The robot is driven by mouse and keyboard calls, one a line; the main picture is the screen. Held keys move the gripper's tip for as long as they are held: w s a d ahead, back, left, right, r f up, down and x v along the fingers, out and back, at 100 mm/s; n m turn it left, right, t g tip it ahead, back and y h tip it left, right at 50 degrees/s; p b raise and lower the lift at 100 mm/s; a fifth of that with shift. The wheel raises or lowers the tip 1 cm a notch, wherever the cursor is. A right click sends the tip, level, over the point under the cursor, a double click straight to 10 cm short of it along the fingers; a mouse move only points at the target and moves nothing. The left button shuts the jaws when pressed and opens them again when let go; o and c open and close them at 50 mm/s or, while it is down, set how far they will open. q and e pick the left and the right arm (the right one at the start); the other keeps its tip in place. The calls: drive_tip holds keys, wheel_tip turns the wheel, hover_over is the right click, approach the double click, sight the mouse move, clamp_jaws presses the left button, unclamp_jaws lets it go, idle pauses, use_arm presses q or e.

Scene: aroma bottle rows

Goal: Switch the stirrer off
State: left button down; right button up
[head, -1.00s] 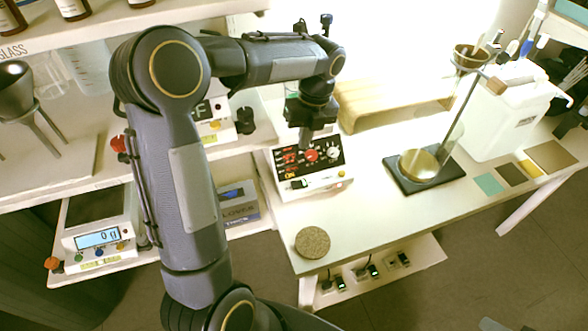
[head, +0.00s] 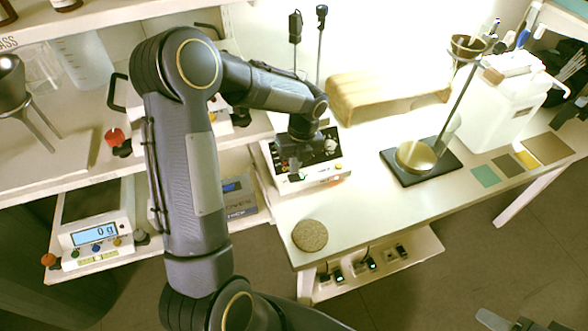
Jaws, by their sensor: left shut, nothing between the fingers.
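The stirrer (head: 318,182) is a pale box with a dark sloped control panel, near the left end of the white bench. A pale knob shows at the panel's right side, and a small light shows at the front right edge. My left gripper (head: 294,172) points down at the panel, shut and empty. Part of what seems to be my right gripper (head: 522,323) shows at the bottom right edge, cut off by the frame.
A round cork mat (head: 310,236) lies in front of the stirrer. A wooden rack (head: 385,96) stands behind it. A stand with a dark base (head: 440,173) and a white canister (head: 500,110) are to the right. A scale (head: 92,228) sits on the left shelf.

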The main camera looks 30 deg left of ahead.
sight(296, 177)
use_arm(q)
drive_tip(key=shift+s+f, duration=0.15)
drive_tip(key=shift+f, duration=0.9)
drive_tip(key=shift+a, duration=0.1)
